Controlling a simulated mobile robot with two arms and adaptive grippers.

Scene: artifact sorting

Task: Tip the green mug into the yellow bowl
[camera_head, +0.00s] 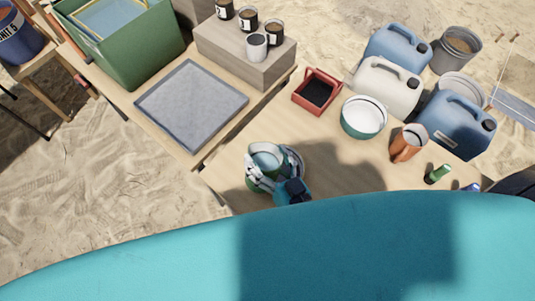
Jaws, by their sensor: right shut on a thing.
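A green mug (266,157) with a pale bluish inside stands near the front left edge of the wooden table (325,165). My right gripper (273,170) is around the mug and shut on it, with its fingers on both sides. The mug seems upright and at or just above the table; I cannot tell whether it touches. No yellow bowl can be made out. A white bowl with a green outside (363,117) stands to the right of the mug. My left gripper is not in view.
A red box (317,92) stands behind the mug. An orange jug (407,143), a green bottle (438,174) and several jerrycans (386,86) stand to the right. A second table at left bears a grey tray (191,106), a green crate (126,48) and a block with cups (243,52).

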